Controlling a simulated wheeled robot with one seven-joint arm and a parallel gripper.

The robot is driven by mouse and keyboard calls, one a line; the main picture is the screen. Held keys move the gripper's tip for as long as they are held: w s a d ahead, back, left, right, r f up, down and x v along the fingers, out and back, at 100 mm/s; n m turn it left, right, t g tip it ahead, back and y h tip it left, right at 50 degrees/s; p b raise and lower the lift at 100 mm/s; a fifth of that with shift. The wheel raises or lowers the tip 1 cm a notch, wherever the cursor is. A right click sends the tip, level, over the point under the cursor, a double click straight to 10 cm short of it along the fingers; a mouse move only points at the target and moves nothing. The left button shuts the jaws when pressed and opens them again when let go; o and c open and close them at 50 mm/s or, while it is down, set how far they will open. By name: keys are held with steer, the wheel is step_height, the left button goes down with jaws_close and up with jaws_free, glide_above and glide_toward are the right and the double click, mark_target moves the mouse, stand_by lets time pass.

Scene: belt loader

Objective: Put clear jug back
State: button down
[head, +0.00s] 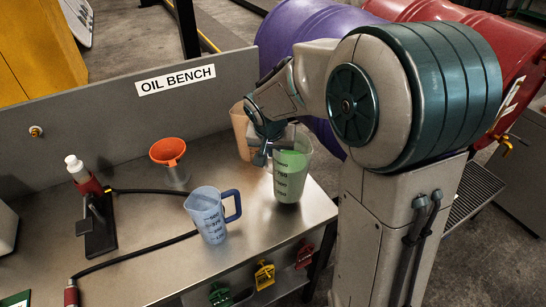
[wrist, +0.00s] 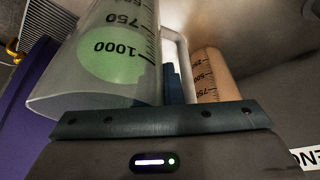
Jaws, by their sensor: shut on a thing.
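The clear jug (head: 291,177) stands upright near the right end of the bench in the head view, with green liquid inside and dark volume marks. My gripper (head: 264,150) is at its left side, shut on its handle. In the wrist view the clear jug (wrist: 112,62) fills the upper left, and its pale handle (wrist: 180,50) runs down between the gripper's fingers (wrist: 173,85). The fingertips are partly hidden. I cannot tell whether the jug's base touches the bench (head: 255,250).
An orange-tinted jug (head: 240,128) stands close behind my gripper; a blue jug (head: 208,215) stands to the front left.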

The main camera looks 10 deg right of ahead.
steer(key=shift+f, duration=1.55)
steer(key=c, duration=1.6)
jaws_free()
steer(key=shift+o, duration=0.2)
steer(key=shift+r, duration=0.1)
steer(key=shift+s+r, duration=0.1)
steer(key=shift+r, duration=0.15)
steer(key=v, duration=1.1)
steer(key=s+d+f+n, duration=0.1)
steer(key=s+d+n, duration=0.1)
steer(key=s, duration=0.7)
steer(key=s+d+f+n+g+y, duration=0.1)
steer(key=s+d+f, duration=0.1)
steer(key=s, duration=0.8)
steer(key=shift+d+n+y, duration=0.3)
steer(key=shift+d+n, duration=0.1)
steer(key=shift+d, duration=0.25)
